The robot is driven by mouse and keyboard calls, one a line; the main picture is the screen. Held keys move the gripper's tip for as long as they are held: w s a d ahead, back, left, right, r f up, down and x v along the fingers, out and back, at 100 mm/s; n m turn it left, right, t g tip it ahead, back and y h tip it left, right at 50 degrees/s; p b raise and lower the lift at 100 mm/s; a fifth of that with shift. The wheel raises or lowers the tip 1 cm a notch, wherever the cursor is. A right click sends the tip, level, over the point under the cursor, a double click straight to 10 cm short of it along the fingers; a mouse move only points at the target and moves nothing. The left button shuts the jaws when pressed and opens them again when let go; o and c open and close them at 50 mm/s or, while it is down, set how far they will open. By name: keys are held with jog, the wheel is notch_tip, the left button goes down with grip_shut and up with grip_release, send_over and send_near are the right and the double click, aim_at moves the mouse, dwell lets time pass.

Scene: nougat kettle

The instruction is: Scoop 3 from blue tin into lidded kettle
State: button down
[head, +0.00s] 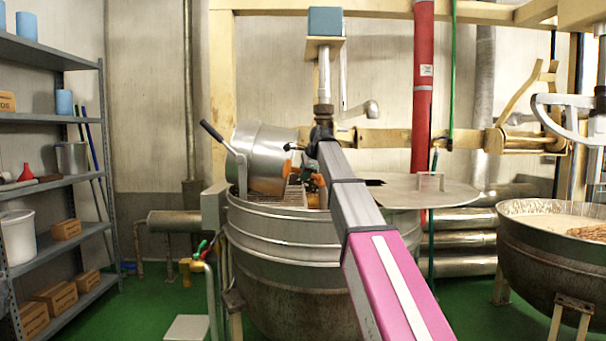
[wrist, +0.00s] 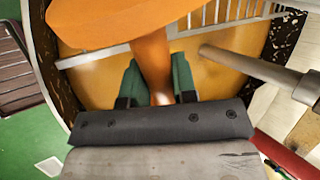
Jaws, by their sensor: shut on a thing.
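The metal kettle (head: 285,240) stands in the middle of the head view. A flat grey lid (head: 450,197) covers its right part; the left part is open, with a grate showing. In the wrist view its inside (wrist: 100,85) looks yellow-orange, crossed by pale bars (wrist: 100,57). My gripper (wrist: 155,92), with green fingers, is shut on the handle of an orange scoop (wrist: 120,22) over this opening. In the head view the gripper (head: 309,180) is small and partly hidden by my arm. Whether the scoop holds anything cannot be told. Blue cylinders (head: 64,102) stand on the shelves; which is the blue tin is unclear.
A tilted metal pot (head: 262,155) with a black-gripped lever sits at the kettle's left rim. A metal rod (wrist: 250,70) reaches in close right of the scoop handle. A second kettle (head: 540,255) with pale and brown contents stands at the right. The shelf unit (head: 60,188) is at the left.

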jog(key=shift+w+d+r+y, duration=0.2)
jog(key=shift+d+r+y, duration=0.15)
jog(key=shift+d+y, duration=0.05)
jog(key=w+d+r+m+g+y, duration=0.1)
jog(key=w+d+r+m+y, duration=0.1)
jog(key=d+r+y, duration=0.6)
jog(key=shift+w+d+m, duration=0.25)
jog(key=shift+d+m, duration=0.45)
jog(key=shift+m, duration=0.1)
jog(key=shift+r+n+t+h, duration=0.25)
jog(key=shift+r+n+h, duration=0.55)
jog(key=shift+h, duration=1.05)
jog(key=shift+r+n+t+h, duration=0.3)
jog(key=shift+r+n+h, duration=0.5)
jog(key=shift+h, duration=1.1)
jog(key=shift+r+n+t+h, duration=0.25)
jog(key=shift+r+n+h, duration=0.55)
jog(key=shift+h, duration=1.05)
